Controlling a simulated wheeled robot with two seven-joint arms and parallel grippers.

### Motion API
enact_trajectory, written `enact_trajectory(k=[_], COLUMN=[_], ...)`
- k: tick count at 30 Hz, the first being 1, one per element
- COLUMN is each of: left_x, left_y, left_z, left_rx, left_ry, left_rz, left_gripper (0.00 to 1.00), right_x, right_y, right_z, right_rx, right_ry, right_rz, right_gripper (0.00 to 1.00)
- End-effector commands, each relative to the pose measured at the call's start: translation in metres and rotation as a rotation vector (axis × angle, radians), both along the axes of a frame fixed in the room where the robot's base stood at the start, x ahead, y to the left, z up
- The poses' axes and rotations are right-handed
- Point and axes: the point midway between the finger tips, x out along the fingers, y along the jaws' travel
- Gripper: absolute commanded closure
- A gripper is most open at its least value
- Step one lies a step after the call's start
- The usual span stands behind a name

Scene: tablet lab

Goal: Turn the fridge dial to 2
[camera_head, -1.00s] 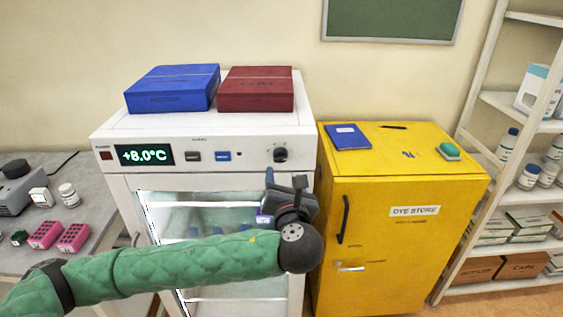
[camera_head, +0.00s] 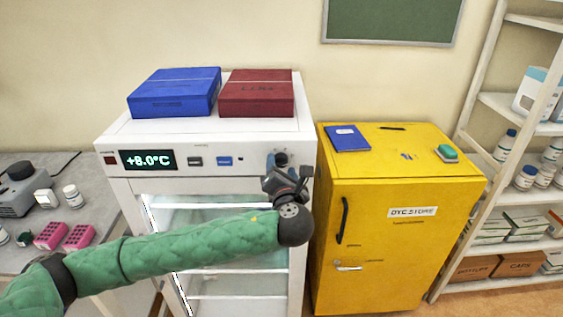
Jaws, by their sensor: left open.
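The white fridge (camera_head: 118,200) stands in the middle left, with a lit display (camera_head: 148,160) reading +8.0°C on its front panel. The black dial (camera_head: 281,158) is at the right end of that panel, partly covered by my gripper, and its setting cannot be read. My left gripper (camera_head: 287,170) is open, right in front of the dial and just below it. I cannot tell whether its fingers touch the dial. My right gripper is not in view.
A blue box (camera_head: 175,95) and a dark red box (camera_head: 257,95) lie on the fridge top. A yellow cabinet (camera_head: 375,220) stands close on the right. A grey bench (camera_head: 95,208) with pink racks (camera_head: 52,236) is on the left. White shelves (camera_head: 500,100) are at far right.

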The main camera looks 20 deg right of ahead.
Motion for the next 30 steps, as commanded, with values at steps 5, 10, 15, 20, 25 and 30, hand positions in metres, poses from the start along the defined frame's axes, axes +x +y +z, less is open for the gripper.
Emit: enact_trajectory(k=[5, 10, 15, 20, 25, 30], left_x=[0.0078, 0.0085, 0.0084, 0.0084, 0.0084, 0.0082], left_y=[-0.0015, -0.0017, -0.0016, -0.0015, -0.0016, -0.0018], left_z=[-0.0001, -0.0006, -0.0005, -0.0004, -0.0009, -0.0020], left_rx=[0.001, 0.000, 0.000, 0.000, -0.005, -0.042], left_ry=[0.000, 0.000, 0.000, 0.000, 0.002, 0.013], left_rz=[0.000, 0.000, 0.000, 0.000, -0.001, 0.000], left_gripper=[0.45, 0.45, 0.59, 0.89, 0.89, 0.89], right_x=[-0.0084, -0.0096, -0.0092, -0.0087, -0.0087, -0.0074], right_y=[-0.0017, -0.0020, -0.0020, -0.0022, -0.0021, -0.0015], right_z=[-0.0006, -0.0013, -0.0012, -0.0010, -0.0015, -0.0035], right_rx=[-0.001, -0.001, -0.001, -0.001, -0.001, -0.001], right_ry=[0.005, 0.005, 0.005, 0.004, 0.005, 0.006], right_rz=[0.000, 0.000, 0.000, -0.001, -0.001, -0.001], right_gripper=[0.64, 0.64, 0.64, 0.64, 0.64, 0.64])
